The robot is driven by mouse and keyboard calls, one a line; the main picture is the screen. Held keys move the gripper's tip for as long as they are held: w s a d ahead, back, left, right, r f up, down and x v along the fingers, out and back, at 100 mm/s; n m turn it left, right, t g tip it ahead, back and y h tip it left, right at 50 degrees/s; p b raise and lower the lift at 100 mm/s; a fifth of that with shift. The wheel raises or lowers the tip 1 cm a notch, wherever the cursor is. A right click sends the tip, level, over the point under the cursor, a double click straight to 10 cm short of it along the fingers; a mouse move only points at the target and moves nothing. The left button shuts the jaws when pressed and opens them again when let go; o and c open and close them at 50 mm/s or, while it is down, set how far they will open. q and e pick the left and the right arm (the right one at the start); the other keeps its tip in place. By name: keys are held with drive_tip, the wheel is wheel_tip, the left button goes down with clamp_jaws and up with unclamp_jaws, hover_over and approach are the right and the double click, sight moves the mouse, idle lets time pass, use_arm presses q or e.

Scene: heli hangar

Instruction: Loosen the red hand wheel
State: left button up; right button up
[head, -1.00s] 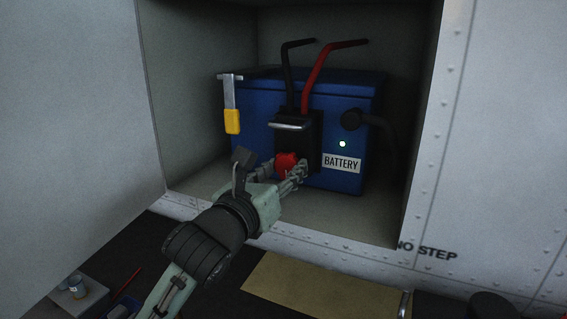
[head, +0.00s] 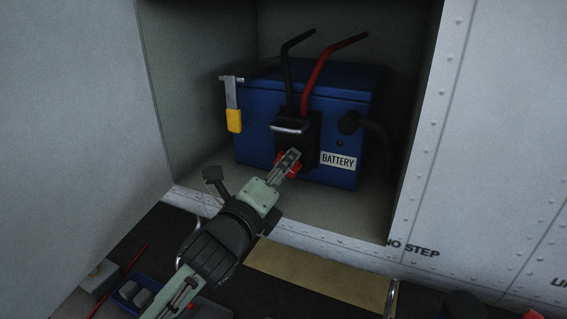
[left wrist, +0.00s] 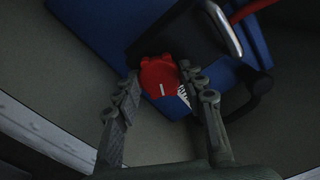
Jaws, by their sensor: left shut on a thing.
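The red hand wheel (head: 280,159) is on the lower front of the black connector (head: 294,131), on the blue battery (head: 254,142). My left gripper (head: 290,159) is shut on the wheel and partly covers it in the head view. In the left wrist view, the wheel (left wrist: 158,86) has a white line on its face and lies between the two fingers of the gripper (left wrist: 157,76). My right gripper is not in view.
The battery stands in a grey bay with walls at both sides and a riveted lower edge (head: 300,236). Black and red bars (head: 317,82) rise above the connector. A yellow-handled metal latch (head: 234,119) hangs at left. A black cable (head: 349,122) is at right.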

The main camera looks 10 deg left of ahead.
use_arm(q)
drive_tip(key=n, duration=0.6)
drive_tip(key=shift+n, duration=0.3)
drive_tip(key=n, duration=1.1)
drive_tip(key=shift+n, duration=0.3)
drive_tip(key=n, duration=0.5)
drive_tip(key=shift+n, duration=0.3)
drive_tip(key=o, duration=1.1)
drive_tip(key=shift+o, duration=0.2)
drive_tip(key=s+a, duration=0.1)
drive_tip(key=s, duration=0.6)
drive_tip(key=shift+s+a, duration=0.2)
drive_tip(key=shift+a, duration=0.05)
